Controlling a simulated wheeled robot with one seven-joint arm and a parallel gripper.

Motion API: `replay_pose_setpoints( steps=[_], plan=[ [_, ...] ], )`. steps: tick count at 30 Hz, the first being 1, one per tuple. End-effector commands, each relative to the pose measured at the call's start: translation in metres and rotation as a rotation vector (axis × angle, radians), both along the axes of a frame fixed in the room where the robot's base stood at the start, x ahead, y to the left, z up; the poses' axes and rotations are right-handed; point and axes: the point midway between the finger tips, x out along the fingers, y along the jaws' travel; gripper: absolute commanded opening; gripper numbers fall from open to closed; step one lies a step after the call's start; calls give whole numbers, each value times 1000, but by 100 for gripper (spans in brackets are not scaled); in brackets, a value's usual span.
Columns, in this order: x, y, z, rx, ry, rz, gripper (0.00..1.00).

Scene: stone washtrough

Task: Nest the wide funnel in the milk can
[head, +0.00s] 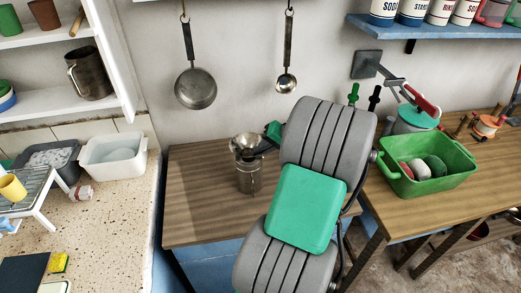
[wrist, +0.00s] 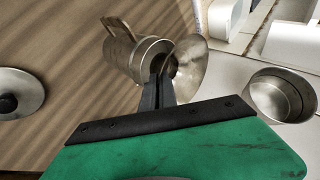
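The milk can (head: 249,179) is a grey metal cylinder standing upright on the wooden table, left of my arm. The wide funnel (head: 244,142) is a shiny metal cone at the can's top, its wide mouth upward. My gripper (head: 263,147) reaches in from the right at the funnel's rim. In the wrist view, the dark fingers (wrist: 160,82) are close together on the edge of the funnel (wrist: 193,72), with the can (wrist: 130,57) just behind. The spout is hidden, so I cannot tell how deep it sits in the can.
A round lid with a black knob (wrist: 18,93) lies left in the wrist view; a round steel vessel (wrist: 281,95) is at right. A white basin (head: 114,158) stands on the speckled counter. A green crate (head: 430,182) is right of my arm.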

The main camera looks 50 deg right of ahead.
Motion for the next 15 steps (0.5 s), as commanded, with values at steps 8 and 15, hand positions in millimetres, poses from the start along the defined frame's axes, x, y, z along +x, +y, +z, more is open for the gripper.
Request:
replay_pose_setpoints(
  steps=[8, 15],
  plan=[
    [0, 0, -8, 0, 0, 0, 0],
    [0, 0, -16, 1, 0, -1, 0]
  ],
)
